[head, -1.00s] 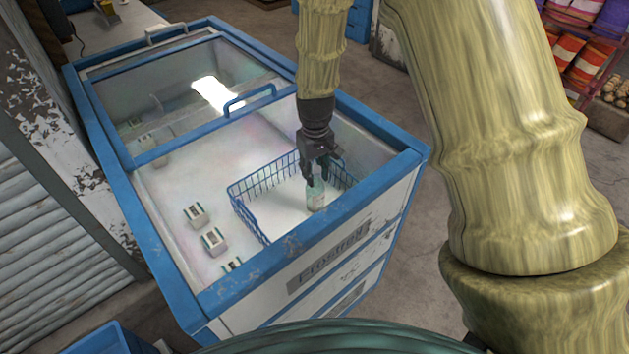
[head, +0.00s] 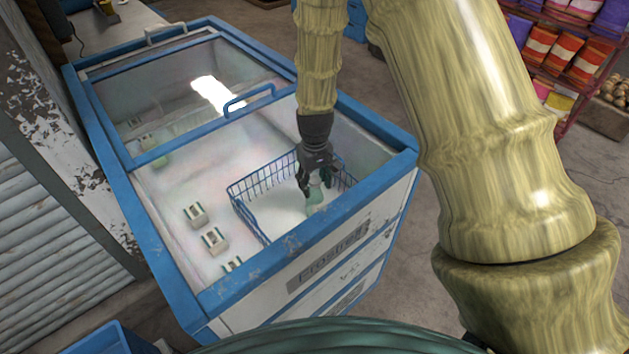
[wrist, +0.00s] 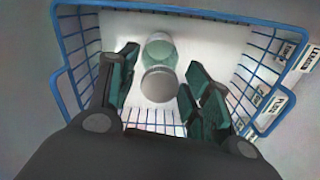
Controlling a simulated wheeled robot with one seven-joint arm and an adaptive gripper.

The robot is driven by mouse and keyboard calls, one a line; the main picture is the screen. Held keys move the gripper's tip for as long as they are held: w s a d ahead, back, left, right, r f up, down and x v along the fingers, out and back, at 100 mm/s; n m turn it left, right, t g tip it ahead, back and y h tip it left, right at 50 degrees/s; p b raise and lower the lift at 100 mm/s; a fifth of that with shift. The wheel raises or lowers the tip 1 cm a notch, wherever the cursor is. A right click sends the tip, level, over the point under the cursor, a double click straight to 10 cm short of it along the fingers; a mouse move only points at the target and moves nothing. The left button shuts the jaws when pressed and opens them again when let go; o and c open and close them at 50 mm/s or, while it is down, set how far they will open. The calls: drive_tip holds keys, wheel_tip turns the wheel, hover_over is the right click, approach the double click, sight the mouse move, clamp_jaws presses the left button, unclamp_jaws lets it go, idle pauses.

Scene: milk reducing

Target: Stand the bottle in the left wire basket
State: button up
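A blue wire basket (head: 262,181) sits inside the chest freezer; it also fills the wrist view (wrist: 262,40). It is the only wire basket I can make out. A small pale green bottle (head: 314,196) is inside it, near the front right; it also shows in the wrist view (wrist: 158,47) between my fingers. Whether it stands upright or tilts is hard to tell. My gripper (head: 315,184) reaches down into the basket over the bottle. In the wrist view its dark green fingers (wrist: 160,92) are spread on either side of the bottle, seemingly without closing on it.
The freezer's blue rim (head: 397,166) surrounds the opening. A glass lid (head: 190,90) covers its back part. Several small white cartons (head: 213,240) stand left of the basket; cartons with printed labels (wrist: 288,85) show beyond its right side in the wrist view. The freezer floor between is clear.

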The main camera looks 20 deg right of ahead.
wheel_tip(320, 180, up, 12)
drive_tip(key=b, duration=0.1)
drive_tip(key=shift+r, duration=0.15)
idle(0.8)
idle(1.3)
